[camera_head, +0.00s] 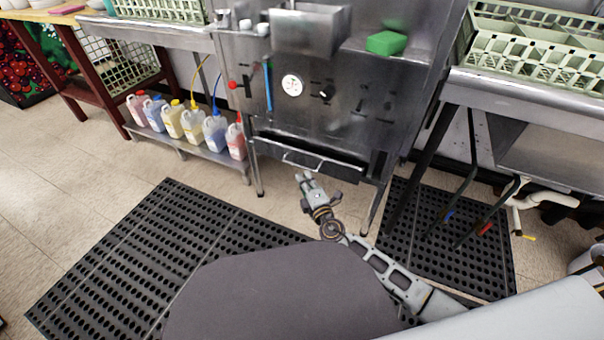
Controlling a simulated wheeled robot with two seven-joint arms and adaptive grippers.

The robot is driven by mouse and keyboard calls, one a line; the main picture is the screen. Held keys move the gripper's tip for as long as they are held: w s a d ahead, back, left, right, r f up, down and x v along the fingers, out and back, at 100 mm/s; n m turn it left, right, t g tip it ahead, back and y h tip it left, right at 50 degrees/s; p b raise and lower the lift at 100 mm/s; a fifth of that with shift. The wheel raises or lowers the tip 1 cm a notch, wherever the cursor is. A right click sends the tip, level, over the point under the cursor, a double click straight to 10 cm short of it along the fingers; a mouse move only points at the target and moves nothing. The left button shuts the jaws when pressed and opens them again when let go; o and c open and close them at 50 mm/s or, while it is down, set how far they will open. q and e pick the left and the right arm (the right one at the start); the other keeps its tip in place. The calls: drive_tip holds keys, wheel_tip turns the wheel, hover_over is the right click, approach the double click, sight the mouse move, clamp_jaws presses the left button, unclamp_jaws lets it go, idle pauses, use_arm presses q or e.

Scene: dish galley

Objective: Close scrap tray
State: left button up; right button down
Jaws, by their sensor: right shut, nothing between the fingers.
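The scrap tray (335,163) is low on the front of the steel dish machine (330,100), with a light bar handle along its front. A dark gap shows above the tray's front; how far it stands out is hard to tell from this high angle. My right gripper (303,177) is shut and empty. It is just in front of the tray's handle, near its left half, pointing at the machine. Whether the fingertips touch the handle cannot be told. My left gripper is out of view.
Several coloured jugs (193,124) stand on a low shelf left of the machine. Black perforated mats (160,250) cover the floor ahead. Right of the machine are a steel counter with racks (535,50), dark levers and a white drain pipe (550,198). A green sponge (386,42) lies on a ledge.

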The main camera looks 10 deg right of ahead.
drive_tip(key=shift+s+d, duration=0.2)
drive_tip(key=shift+s, duration=0.9)
drive_tip(key=shift+s+d, duration=0.15)
drive_tip(key=shift+s, duration=0.95)
drive_tip(key=c, duration=2.2)
unclamp_jaws()
